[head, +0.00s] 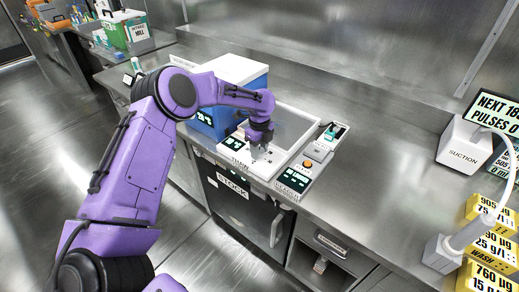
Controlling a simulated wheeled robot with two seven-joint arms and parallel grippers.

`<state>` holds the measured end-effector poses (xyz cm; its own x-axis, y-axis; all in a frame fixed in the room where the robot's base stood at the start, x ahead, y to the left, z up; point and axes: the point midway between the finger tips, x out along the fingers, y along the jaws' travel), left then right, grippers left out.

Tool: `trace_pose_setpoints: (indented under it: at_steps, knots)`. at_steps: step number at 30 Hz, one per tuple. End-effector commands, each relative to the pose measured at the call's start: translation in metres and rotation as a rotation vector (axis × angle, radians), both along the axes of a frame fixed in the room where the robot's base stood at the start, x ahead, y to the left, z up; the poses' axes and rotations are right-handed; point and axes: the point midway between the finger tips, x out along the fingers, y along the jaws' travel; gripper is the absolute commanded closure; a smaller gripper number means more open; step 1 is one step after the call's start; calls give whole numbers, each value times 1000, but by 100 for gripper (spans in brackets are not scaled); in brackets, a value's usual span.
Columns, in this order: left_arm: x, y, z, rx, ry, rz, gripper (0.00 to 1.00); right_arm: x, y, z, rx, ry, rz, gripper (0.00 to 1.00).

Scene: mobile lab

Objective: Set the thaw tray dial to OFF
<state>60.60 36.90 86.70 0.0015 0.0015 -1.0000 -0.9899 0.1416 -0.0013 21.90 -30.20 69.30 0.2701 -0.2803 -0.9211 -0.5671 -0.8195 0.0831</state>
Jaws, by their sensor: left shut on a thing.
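The thaw tray (298,118) is a white unit with a recessed grey top, standing on the steel counter. Its front panel has a small dark display with green characters and a label. My left gripper (258,153) points down at this front panel and is shut on the dial there. The fingers and wrist hide most of the dial, so its setting cannot be read. My right gripper is not in view.
A blue box (216,123) with a white lid stands left of the tray. A panel with an orange button (308,163) adjoins the tray on the right. A suction unit (465,143) and yellow blocks (490,212) stand at the right. The counter between is clear.

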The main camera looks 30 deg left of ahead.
Motion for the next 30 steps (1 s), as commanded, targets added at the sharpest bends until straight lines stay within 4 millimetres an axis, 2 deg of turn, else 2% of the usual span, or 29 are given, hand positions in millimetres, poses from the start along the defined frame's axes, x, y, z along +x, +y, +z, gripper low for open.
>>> trace_pose_setpoints:
  at_steps: [11, 30]
  knots:
    - [0, 0, 2, -1, 3, 135, 89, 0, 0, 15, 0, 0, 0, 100]
    - [0, 0, 1, -1, 2, 715, 89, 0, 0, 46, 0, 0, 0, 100]
